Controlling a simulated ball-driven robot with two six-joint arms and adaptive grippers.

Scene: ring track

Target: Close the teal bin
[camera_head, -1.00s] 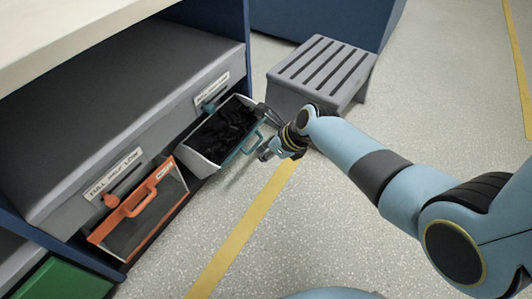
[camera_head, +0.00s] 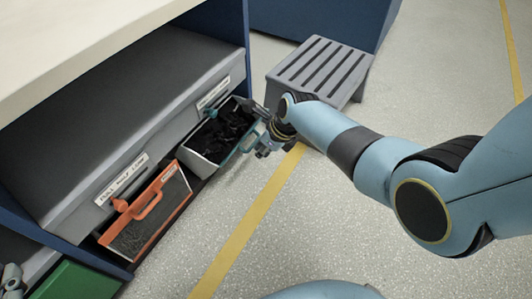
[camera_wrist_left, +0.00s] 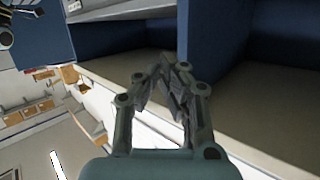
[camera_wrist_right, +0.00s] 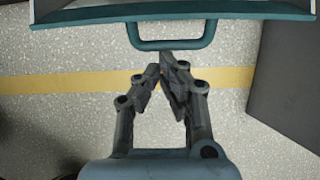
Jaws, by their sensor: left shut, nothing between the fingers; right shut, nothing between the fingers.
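The teal bin (camera_head: 216,153) is tilted out of the grey unit, with dark contents showing inside and a teal handle on its front. Its teal rim and handle (camera_wrist_right: 172,43) cross the top of the right wrist view. My right gripper (camera_head: 262,149) is shut and empty at the bin's front, close to the handle. In the right wrist view the fingertips (camera_wrist_right: 163,68) sit just below the handle; I cannot tell whether they touch it. My left gripper (camera_wrist_left: 163,68) is shut and empty in front of blue-sided shelving. A part of it may show at the head view's lower left edge.
An orange bin (camera_head: 148,212) with an orange handle stands beside the teal one. A green bin (camera_head: 76,281) is at the lower left. A grey slatted step stool (camera_head: 318,68) stands behind my right gripper. Speckled floor with a yellow line (camera_head: 250,220) is clear in front.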

